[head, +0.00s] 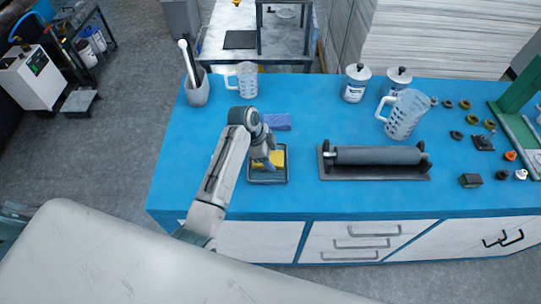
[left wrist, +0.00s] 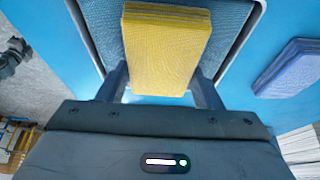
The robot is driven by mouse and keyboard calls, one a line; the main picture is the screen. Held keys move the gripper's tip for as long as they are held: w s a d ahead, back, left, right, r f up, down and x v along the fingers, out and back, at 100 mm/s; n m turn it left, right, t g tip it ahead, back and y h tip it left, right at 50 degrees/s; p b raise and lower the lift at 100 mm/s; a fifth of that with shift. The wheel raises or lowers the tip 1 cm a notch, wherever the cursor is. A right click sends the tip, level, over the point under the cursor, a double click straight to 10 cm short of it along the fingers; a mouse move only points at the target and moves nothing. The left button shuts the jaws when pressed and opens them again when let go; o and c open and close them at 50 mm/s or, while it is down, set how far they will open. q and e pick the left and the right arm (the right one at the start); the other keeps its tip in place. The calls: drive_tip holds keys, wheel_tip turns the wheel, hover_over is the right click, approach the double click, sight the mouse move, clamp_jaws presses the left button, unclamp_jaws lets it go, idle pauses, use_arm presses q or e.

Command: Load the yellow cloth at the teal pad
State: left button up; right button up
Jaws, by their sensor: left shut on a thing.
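The yellow cloth (head: 274,158) is a folded block between the fingers of my left gripper (head: 266,155). In the left wrist view the cloth (left wrist: 165,45) shows between the two dark fingers, which are shut on it. The teal pad (head: 266,176) lies in a shallow dark-rimmed tray on the blue table, under the cloth in the head view. The pad also shows on both sides of the cloth in the left wrist view (left wrist: 92,30). I cannot tell whether the cloth touches the pad. My right gripper is not in view.
A blue folded cloth (head: 278,122) lies just behind the tray. A grey roller on a stand (head: 376,156) is to the right. A holder with tools (head: 197,90) and a measuring jug (head: 245,80) stand at the back left. The table left of the tray is clear.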

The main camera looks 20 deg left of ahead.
sight(278, 158)
use_arm(q)
drive_tip(key=shift+f, duration=0.1)
wheel_tip(278, 158, up, 3)
drive_tip(key=p, duration=0.3)
drive_tip(key=shift+r, duration=2.05)
